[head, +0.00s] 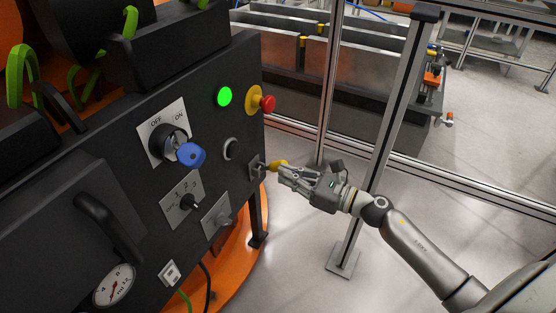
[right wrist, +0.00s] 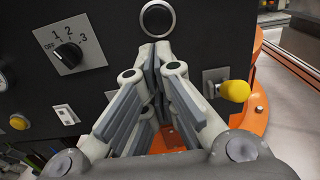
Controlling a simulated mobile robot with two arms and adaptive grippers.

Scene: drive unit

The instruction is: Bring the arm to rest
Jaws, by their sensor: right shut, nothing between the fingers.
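My right gripper (head: 284,174) is shut and empty in the head view. It is held in front of the right part of the black control panel (head: 150,200), close to a yellow-tipped lever (head: 277,166). In the right wrist view its fingertips (right wrist: 158,58) meet just below a round dark button (right wrist: 157,19). There the lever with its yellow knob (right wrist: 235,91) stands to the right of the fingers, apart from them. My right arm reaches in from the lower right. My left gripper is not in view.
The panel has a lit green lamp (head: 224,96), a red emergency button (head: 268,103), a blue key (head: 191,154) in an OFF/ON switch, a numbered selector (head: 188,202) and a gauge (head: 114,286). A metal fence post (head: 385,130) stands behind my arm. Clear floor lies right.

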